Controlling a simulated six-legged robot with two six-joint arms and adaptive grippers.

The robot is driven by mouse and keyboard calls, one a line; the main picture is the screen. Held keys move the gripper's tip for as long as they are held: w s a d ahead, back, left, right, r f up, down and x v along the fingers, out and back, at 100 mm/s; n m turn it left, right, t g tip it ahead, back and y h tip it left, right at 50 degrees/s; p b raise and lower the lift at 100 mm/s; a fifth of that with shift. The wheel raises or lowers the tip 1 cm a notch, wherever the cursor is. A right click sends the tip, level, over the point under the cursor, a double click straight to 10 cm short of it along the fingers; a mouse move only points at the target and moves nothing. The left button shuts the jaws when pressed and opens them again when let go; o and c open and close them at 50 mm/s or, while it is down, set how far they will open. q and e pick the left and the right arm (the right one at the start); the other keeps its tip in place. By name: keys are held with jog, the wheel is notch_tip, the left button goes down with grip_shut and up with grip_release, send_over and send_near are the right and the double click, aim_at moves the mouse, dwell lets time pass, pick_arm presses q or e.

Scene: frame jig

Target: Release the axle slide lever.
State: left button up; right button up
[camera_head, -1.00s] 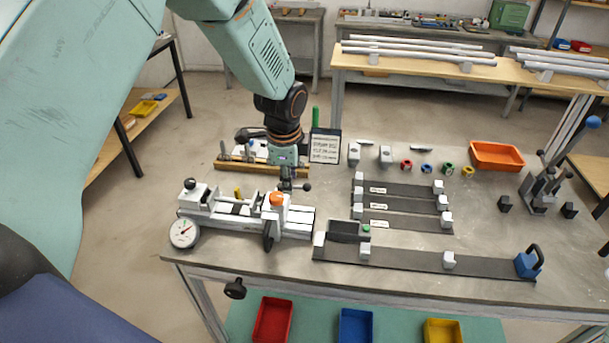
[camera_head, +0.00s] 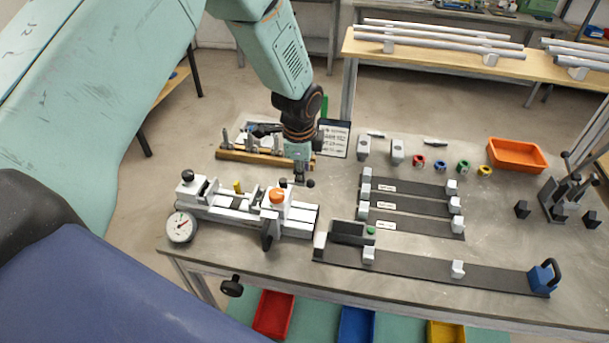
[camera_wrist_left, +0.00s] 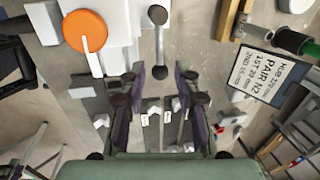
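The slide fixture (camera_head: 245,210) is a white and grey jig near the bench's left front, with an orange knob (camera_head: 277,195) and a dial gauge (camera_head: 181,227). A short lever with black ball ends (camera_head: 310,183) shows at the fixture's back right; I take it for the axle slide lever. My left gripper (camera_head: 299,178) points down beside it. In the left wrist view, the lever (camera_wrist_left: 159,42) runs upright in the picture, and its lower ball (camera_wrist_left: 160,72) lies between the open fingertips (camera_wrist_left: 157,78). I cannot tell if they touch it. My right gripper is out of view.
A wooden rack (camera_head: 250,157) and a printed sign (camera_head: 333,138) stand close behind the gripper. Dark rails with white blocks (camera_head: 410,255) lie to the right. An orange tray (camera_head: 517,155) and a toggle clamp (camera_head: 565,190) sit farther right.

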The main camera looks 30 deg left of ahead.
pick_arm(q)
jog(key=shift+w+d+f, duration=0.1)
jog(key=shift+w+f, duration=0.15)
jog(key=shift+f, duration=0.65)
jog(key=shift+w+f, duration=0.2)
jog(key=shift+f, duration=0.7)
jog(key=shift+s, duration=0.1)
jog(key=shift+c, duration=0.3)
jog(key=shift+s+r, duration=0.15)
jog(key=c, duration=0.6)
grip_shut()
jog(key=shift+a, duration=0.25)
